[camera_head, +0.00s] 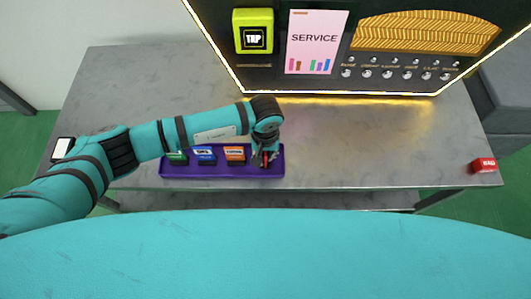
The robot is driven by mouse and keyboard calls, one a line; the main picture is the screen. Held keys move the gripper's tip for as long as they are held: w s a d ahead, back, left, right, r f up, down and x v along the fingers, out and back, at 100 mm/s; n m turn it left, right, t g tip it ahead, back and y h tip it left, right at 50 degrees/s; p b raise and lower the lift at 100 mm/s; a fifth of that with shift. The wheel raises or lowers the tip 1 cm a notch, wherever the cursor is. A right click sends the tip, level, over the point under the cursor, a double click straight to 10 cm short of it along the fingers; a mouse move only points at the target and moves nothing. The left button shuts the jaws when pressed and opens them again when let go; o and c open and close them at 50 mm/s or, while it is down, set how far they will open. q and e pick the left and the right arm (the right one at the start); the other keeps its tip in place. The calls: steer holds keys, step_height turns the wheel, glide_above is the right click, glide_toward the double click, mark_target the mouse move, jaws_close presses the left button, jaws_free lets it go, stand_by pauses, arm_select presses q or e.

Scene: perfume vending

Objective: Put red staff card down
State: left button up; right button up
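A purple tray (220,174) lies on the grey table, holding a green card (177,156), a blue card (204,155) and an orange card (235,154) in a row. My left gripper (266,160) points down over the tray's right end, to the right of the orange card. A thin red piece, which looks like the red staff card (265,159), shows between its fingers, mostly hidden by them. The fingers look closed on it. I cannot tell whether the card touches the tray. My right gripper is not in view.
A lit vending machine (400,80) with a "SERVICE" panel (316,42), a yellow-green reader (253,32) and a row of knobs stands at the back. A red block (484,165) sits at the table's right edge. The table (380,145) between is clear.

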arm_select(q)
steer(key=o, duration=0.4)
steer(key=shift+c, duration=0.2)
steer(key=shift+r+p, duration=0.3)
steer(key=shift+p, duration=0.05)
step_height(320, 180, up, 12)
steer(key=shift+f+b, duration=0.15)
steer(key=shift+b, duration=0.6)
